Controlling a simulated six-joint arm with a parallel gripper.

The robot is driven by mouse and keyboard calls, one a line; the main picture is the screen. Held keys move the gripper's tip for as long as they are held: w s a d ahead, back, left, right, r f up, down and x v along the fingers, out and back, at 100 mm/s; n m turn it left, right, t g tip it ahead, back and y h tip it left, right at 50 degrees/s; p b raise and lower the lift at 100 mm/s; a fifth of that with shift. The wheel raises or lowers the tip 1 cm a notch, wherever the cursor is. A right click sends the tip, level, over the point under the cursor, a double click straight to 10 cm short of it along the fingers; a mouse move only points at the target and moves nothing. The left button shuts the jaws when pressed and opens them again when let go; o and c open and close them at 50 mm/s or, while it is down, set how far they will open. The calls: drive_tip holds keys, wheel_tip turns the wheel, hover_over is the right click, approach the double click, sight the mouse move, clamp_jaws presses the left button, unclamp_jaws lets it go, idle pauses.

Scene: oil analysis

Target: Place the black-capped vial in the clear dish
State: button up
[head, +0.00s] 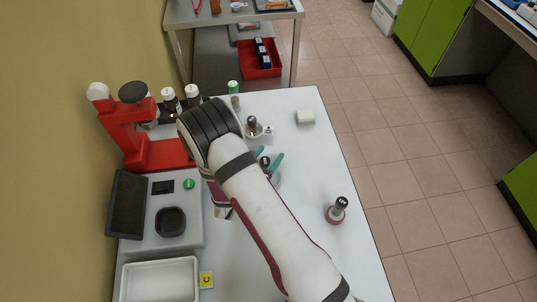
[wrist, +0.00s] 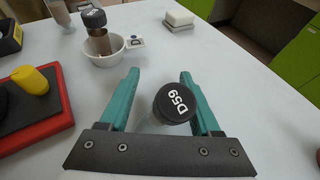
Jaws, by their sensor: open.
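My gripper (head: 268,163) is open, its two teal fingers also showing in the wrist view (wrist: 160,90). Between them is a vial with a black cap marked D59 (wrist: 175,103); the cap also shows in the head view (head: 264,161). The cap sits nearer the right finger, with a gap on the left. The vial's body is mostly hidden below the cap. What looks like a clear dish rim (head: 278,181) shows beside my arm, mostly hidden. I cannot tell whether the vial stands inside it.
Another black-capped vial (wrist: 100,38) stands in a white cup (wrist: 104,58) beyond the fingers. A further vial (head: 341,204) stands in a red holder at right. A white block (head: 305,117) lies at the back. A red instrument (head: 150,145) is at left. The table's right side is mostly clear.

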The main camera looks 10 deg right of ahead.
sight(264, 160)
drive_tip(key=shift+r, duration=0.35)
drive_tip(key=v, duration=0.3)
drive_tip(key=shift+a, duration=0.1)
wheel_tip(264, 160, up, 7)
drive_tip(key=shift+f, duration=0.1)
drive_tip(key=s+d+r+m+g+h, duration=0.4)
drive_tip(key=s+d+r+m+g, duration=0.4)
drive_tip(key=s+d+r+m, duration=0.4)
drive_tip(key=s+d+f+m+g+y, duration=0.15)
drive_tip(key=s+m+g, duration=0.25)
drive_tip(key=s+m, duration=0.5)
drive_tip(key=s+a+r+m+y, duration=0.2)
drive_tip(key=s+a+m+y, duration=0.6)
drive_tip(key=a+m+y, duration=0.3)
drive_tip(key=a+m, duration=0.2)
drive_tip(key=shift+m+t+y, duration=0.3)
drive_tip(key=shift+m+y, duration=0.05)
drive_tip(key=shift+m, duration=0.05)
